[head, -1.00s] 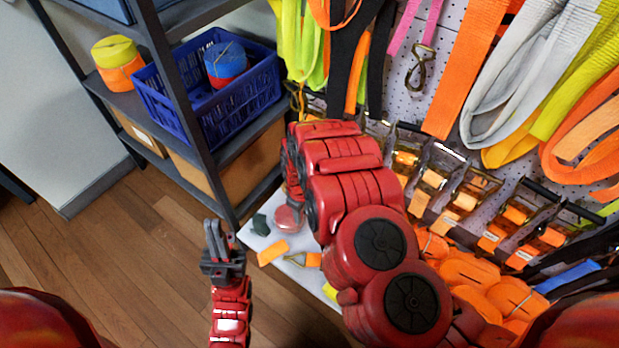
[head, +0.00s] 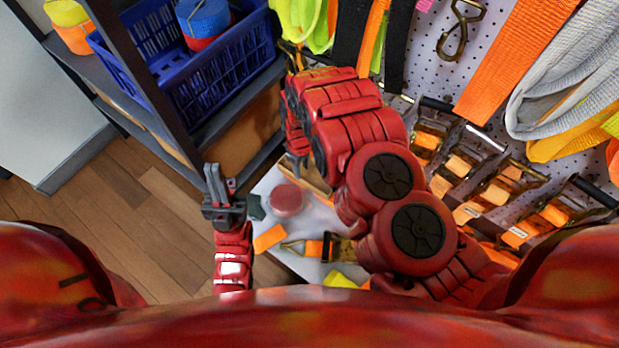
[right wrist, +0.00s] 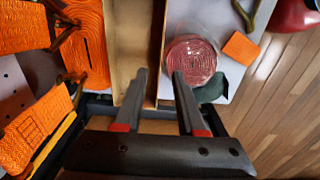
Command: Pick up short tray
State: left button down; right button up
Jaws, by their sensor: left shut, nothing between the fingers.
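A brown tray (right wrist: 155,45), seemingly the short tray, shows in the right wrist view, running up from between my fingers. In the head view only a small part of the tray (head: 318,187) shows beside my right arm, which hides the rest. My right gripper (right wrist: 159,72) is open, with the tray's side wall in the gap between its fingertips; I cannot tell whether they touch it. In the head view my right gripper (head: 297,165) is partly hidden by its arm. My left gripper (head: 221,180) is shut and empty, left of the white surface.
A white surface (head: 305,268) holds a pink-red roll (head: 286,200), an orange piece (head: 268,238) and a buckle strap. A shelf with a blue crate (head: 215,85) stands at left. Straps and ratchets hang on the pegboard at right. Wood floor is clear at lower left.

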aim_at(310, 173)
notch_tip(310, 173, down, 8)
jog(key=shift+s+r+b, duration=0.1)
jog(key=shift+b, duration=0.45)
jog(key=shift+r, duration=0.1)
grip_shut()
dwell(1.2)
